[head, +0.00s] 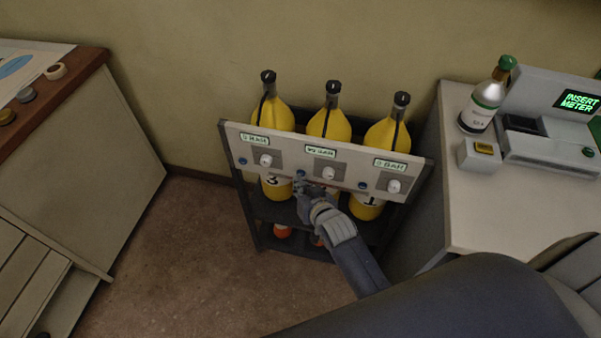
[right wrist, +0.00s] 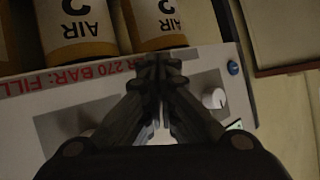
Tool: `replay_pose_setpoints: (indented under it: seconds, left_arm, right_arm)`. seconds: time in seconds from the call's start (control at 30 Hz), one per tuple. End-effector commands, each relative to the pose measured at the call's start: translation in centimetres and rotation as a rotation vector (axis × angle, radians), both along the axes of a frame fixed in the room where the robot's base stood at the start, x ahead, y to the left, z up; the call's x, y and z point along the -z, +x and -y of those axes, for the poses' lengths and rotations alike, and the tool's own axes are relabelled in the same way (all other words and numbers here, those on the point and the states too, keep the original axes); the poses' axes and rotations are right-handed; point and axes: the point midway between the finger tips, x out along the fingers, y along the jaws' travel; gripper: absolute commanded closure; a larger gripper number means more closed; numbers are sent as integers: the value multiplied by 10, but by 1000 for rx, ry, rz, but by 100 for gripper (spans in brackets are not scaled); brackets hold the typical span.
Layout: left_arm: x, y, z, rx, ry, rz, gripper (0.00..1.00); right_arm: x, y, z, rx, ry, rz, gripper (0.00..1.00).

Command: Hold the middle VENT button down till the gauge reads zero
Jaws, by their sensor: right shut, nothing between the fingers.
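A pale panel (head: 230,132) carries three small green-lit displays, white knobs and blue buttons. The middle display (head: 320,152) shows a BAR reading whose digits are too small to read surely. The middle knob (head: 328,173) sits below it. The middle VENT button (head: 301,174) is a small blue spot right at the tips of my right gripper (head: 307,184). In the right wrist view, the shut fingertips (right wrist: 158,65) meet the panel face and hide what lies behind them. I cannot tell whether the button is pressed in. My left gripper is not in view.
Yellow air bottles (head: 272,112) stand in a dark rack behind the panel. The left blue button (head: 242,160) and right blue button (head: 363,186) are clear. A counter (head: 530,190) at right holds a bottle (head: 485,100) and a meter console (head: 550,150). Floor is free at left.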

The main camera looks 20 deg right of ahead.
Motion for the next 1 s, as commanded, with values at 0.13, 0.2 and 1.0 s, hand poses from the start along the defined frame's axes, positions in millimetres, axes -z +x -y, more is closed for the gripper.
replay_pose_setpoints:
  seconds: [0.13, 0.2, 1.0]
  left_arm:
    - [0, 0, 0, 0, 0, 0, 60]
    - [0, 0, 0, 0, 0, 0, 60]
    - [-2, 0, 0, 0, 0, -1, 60]
  right_arm:
    - [0, 0, 1, 0, 0, -1, 100]
    - [0, 1, 1, 0, 0, 0, 100]
    - [0, 7, 5, 0, 0, 1, 100]
